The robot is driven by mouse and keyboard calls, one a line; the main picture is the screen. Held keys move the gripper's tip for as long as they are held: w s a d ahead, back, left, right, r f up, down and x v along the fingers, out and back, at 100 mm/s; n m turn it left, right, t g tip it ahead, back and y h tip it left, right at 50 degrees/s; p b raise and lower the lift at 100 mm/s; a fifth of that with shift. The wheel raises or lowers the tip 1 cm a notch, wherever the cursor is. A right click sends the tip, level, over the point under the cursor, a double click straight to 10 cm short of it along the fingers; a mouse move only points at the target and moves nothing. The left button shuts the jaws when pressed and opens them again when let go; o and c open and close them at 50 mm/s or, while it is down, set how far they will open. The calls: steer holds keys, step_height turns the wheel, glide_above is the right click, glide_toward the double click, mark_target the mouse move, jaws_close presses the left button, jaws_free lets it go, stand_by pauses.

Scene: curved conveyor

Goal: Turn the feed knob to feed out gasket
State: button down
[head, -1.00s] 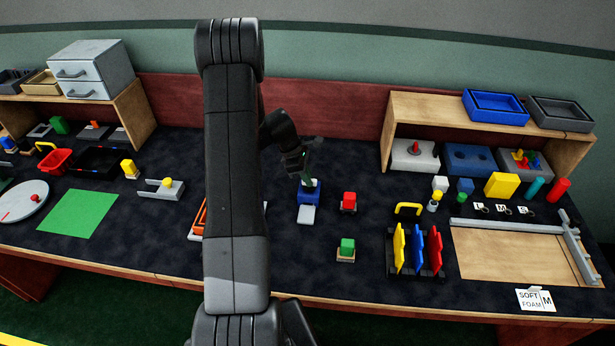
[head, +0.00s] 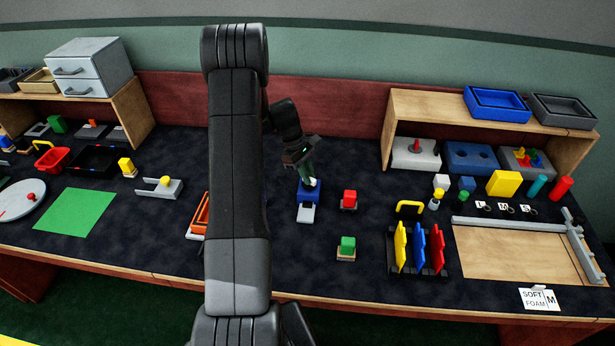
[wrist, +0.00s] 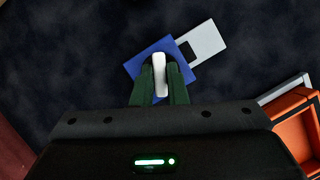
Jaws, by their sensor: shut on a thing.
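In the wrist view the blue block (wrist: 137,67) sits under my fingers, and the pale plate (wrist: 208,39) reaches to the upper right. A dark square (wrist: 187,51) shows on the plate beside the block; I cannot tell whether it is a gasket or an opening. My gripper (wrist: 161,76) points down with its green fingers shut on the white knob (wrist: 160,62) on top of the block. In the head view my gripper (head: 308,180) partly hides the knob.
An orange tray (wrist: 296,125) stands near my gripper, partly hidden behind my arm in the head view.

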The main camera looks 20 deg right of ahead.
steer(key=m+y, duration=0.1)
steer(key=m, duration=0.2)
steer(key=m+y+b, duration=0.1)
steer(key=m, duration=0.2)
steer(key=shift+w+d+b, duration=0.1)
steer(key=shift+d+b, duration=0.1)
steer(key=shift+b, duration=0.1)
steer(key=m+y, duration=0.1)
steer(key=m, duration=0.2)
steer(key=m+y+b, duration=0.1)
steer(key=m, duration=0.2)
steer(key=shift+d+y, duration=0.15)
steer(key=shift+y, duration=0.15)
steer(key=shift+r+m, duration=0.1)
steer(key=shift+m, duration=0.2)
steer(key=c, duration=1.4)
jaws_free()
steer(key=shift+c, duration=0.2)
steer(key=b+v, duration=0.1)
steer(key=v, duration=1.2)
steer(key=shift+d+r, duration=0.2)
steer(key=shift+r, duration=0.1)
